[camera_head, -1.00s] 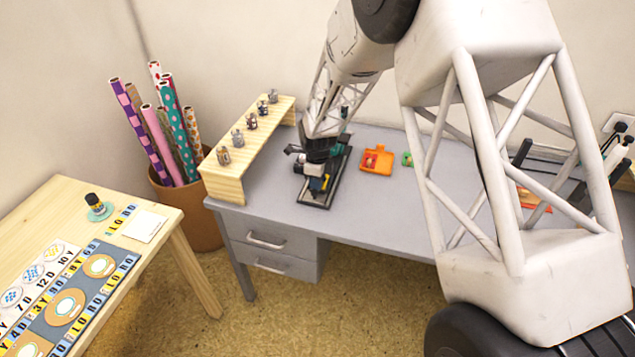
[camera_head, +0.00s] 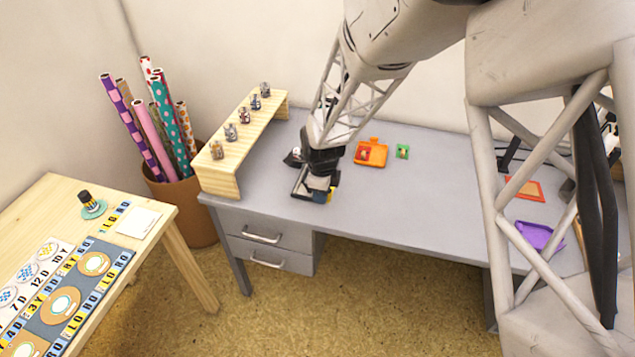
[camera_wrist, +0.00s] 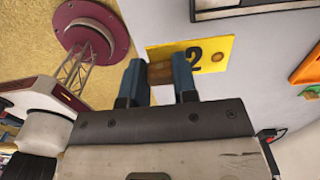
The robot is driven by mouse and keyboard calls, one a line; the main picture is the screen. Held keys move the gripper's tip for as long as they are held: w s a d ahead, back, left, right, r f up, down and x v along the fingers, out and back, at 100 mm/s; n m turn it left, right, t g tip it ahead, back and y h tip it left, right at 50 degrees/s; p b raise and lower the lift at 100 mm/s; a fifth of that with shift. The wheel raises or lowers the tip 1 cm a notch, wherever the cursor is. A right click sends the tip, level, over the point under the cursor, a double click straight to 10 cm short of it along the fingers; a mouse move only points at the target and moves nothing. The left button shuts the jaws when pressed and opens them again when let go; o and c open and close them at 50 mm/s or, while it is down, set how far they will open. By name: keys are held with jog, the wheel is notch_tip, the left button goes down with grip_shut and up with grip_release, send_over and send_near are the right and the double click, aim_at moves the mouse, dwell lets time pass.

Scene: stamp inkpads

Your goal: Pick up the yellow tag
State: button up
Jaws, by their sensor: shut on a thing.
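The yellow tag (camera_wrist: 213,46) is a flat rectangle with a black "2" and a brown stub. In the wrist view, my gripper (camera_wrist: 159,73) is shut on the stub, one blue-grey finger on each side. The tag shows against the grey desk with its left part near the desk's edge and the floor. In the head view, my gripper (camera_head: 322,188) points down near the front left of the desk, with a bit of yellow beside it. The head view does not clearly show the height of the tag above the desk.
The grey desk (camera_head: 430,200) is clear at middle front. A black-rimmed tray (camera_head: 299,185) lies beside my gripper. An orange box (camera_head: 371,152) and a green piece (camera_head: 402,151) are to the right. A wooden riser (camera_head: 215,176) with several small stamps stands at left.

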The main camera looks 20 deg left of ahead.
jog(key=shift+s+d+r, duration=0.1)
jog(key=shift+s+d, duration=0.4)
jog(key=shift+s, duration=0.4)
jog(key=shift+s+d+r, duration=0.1)
jog(key=shift+s+d, duration=0.4)
jog(key=shift+s, duration=0.35)
jog(key=shift+w, duration=0.1)
jog(key=w+d, duration=0.4)
jog(key=w, duration=0.1)
jog(key=w+d+f, duration=0.1)
jog(key=w+d, duration=0.9)
jog(key=w, duration=0.1)
jog(key=shift+d+f, duration=0.2)
jog(key=shift+d, duration=0.05)
send_over(376, 161)
jog(key=shift+f, duration=0.75)
jog(key=shift+f, duration=1.75)
jog(key=shift+f, duration=0.1)
